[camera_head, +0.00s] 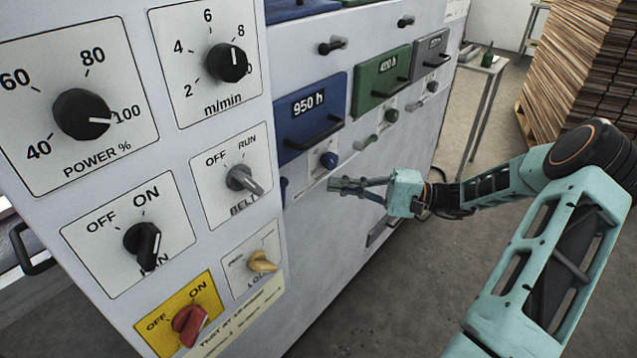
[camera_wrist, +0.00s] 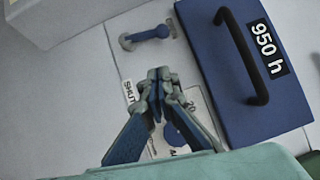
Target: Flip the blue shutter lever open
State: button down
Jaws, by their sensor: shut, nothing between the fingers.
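The blue shutter lever (camera_wrist: 147,34) lies on the grey cabinet face at the top of the wrist view, with a rounded knob at its right end. A label reading "SHUT", partly covered, is below it. In the head view a sliver of blue, probably this lever (camera_head: 284,191), shows beside the control panel's edge. My gripper (camera_wrist: 158,76) is shut and empty, its fingertips together below the lever and apart from it in the wrist picture. In the head view my gripper (camera_head: 336,186) is in front of the cabinet, below the blue drawer. Its distance from the face is unclear.
A blue drawer (camera_wrist: 235,65) marked "950 h" with a black handle is beside the fingers. A round blue knob (camera_head: 329,160) on a scale plate sits below it, partly behind my fingers in the wrist view. A green drawer (camera_head: 381,80) and the protruding control panel (camera_head: 105,190) flank the area.

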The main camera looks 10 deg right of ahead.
jog(key=shift+v, duration=2.3)
jog(key=shift+f, duration=0.1)
